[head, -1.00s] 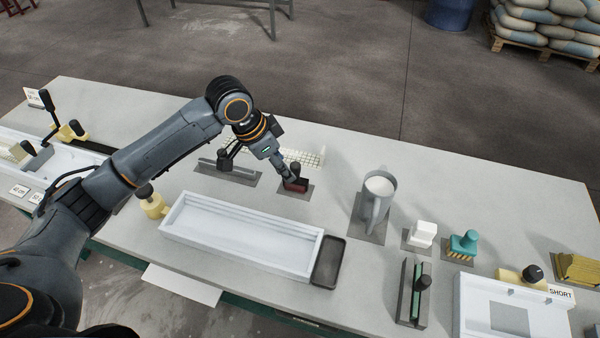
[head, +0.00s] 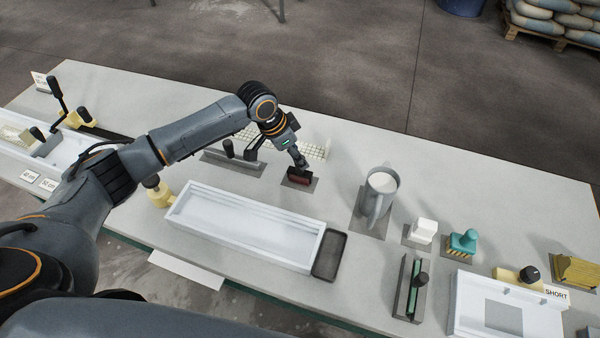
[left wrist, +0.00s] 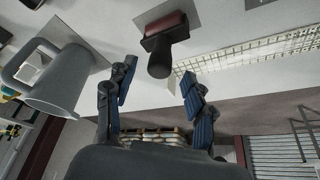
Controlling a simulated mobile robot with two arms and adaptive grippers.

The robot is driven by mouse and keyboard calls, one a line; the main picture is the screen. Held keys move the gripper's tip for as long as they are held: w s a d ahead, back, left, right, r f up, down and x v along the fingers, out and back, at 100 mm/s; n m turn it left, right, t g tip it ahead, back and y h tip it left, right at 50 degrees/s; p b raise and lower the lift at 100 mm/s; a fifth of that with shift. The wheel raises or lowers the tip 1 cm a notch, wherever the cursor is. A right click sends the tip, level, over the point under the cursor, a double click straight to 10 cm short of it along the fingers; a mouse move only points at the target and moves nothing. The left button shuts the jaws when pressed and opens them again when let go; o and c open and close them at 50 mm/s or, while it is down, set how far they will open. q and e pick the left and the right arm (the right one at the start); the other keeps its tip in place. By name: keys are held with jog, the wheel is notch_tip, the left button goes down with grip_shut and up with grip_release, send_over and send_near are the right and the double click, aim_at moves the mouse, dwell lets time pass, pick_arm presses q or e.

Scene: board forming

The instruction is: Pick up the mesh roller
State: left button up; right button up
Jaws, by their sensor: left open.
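The roller, with a dark red body and a black handle, rests on a grey pad; I take it as the mesh roller (head: 299,179). In the left wrist view the roller (left wrist: 166,26) is at the top centre, its handle pointing toward my gripper. My left gripper (head: 278,158) is open and empty, just above and beside the roller. In the left wrist view its two blue-grey fingers (left wrist: 158,72) are spread, with the handle end showing between the tips. My right gripper is not in view.
A white mesh strip (head: 312,150) lies behind the roller. A dark-handled tool (head: 228,150) lies on a pad to its left. A long white tray (head: 245,228) is in front. A grey jug (head: 379,198) stands to the right, with bare table between.

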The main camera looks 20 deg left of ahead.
aim_at(300, 170)
pick_arm(q)
jog(key=shift+x, duration=1.55)
jog(key=shift+c, duration=0.4)
jog(key=shift+s, duration=0.1)
grip_shut()
jog(key=shift+r, duration=0.1)
